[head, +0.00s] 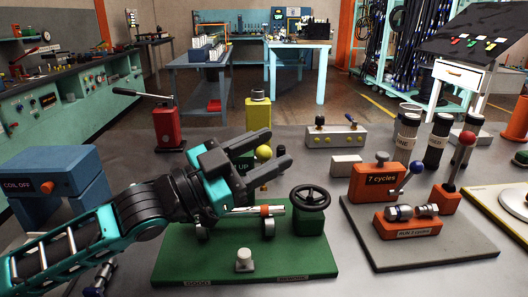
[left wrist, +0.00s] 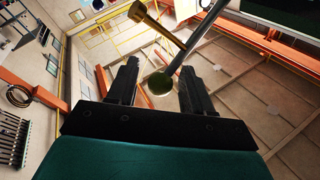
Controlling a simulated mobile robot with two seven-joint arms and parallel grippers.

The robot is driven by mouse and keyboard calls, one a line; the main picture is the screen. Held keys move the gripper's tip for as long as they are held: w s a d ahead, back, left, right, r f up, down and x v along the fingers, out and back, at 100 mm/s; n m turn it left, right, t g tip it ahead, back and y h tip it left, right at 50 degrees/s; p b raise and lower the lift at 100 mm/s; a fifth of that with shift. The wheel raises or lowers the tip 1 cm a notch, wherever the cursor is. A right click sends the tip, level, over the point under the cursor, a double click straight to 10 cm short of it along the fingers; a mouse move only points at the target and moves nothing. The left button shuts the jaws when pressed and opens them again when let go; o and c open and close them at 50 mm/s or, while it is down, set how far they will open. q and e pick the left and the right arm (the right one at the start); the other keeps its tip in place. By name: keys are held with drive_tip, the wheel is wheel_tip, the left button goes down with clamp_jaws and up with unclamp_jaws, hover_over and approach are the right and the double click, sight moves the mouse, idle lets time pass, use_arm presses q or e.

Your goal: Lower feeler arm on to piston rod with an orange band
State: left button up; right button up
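A piston rod with an orange band (head: 264,210) lies level above the green board (head: 170,262), between grey rollers (head: 268,228). A yellow ball knob (head: 264,152), seemingly the end of the feeler arm, stands above the rod. My left gripper (head: 277,147) is open, with one finger on each side of the ball. In the left wrist view the ball (left wrist: 160,84) looks dark olive and sits between the spread fingers, apparently touching neither. A grey shaft (left wrist: 203,35) runs from it, past a brass-coloured bar (left wrist: 157,25). My gripper and wrist hide part of the fixture. My right gripper is out of view.
A black handwheel (head: 310,196) stands at the board's right, and a grey knob (head: 244,259) at its front.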

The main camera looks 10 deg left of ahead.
use_arm(q)
drive_tip(key=v, duration=1.3)
drive_tip(key=shift+b, duration=0.3)
drive_tip(key=shift+r, duration=0.1)
drive_tip(key=shift+c, duration=0.5)
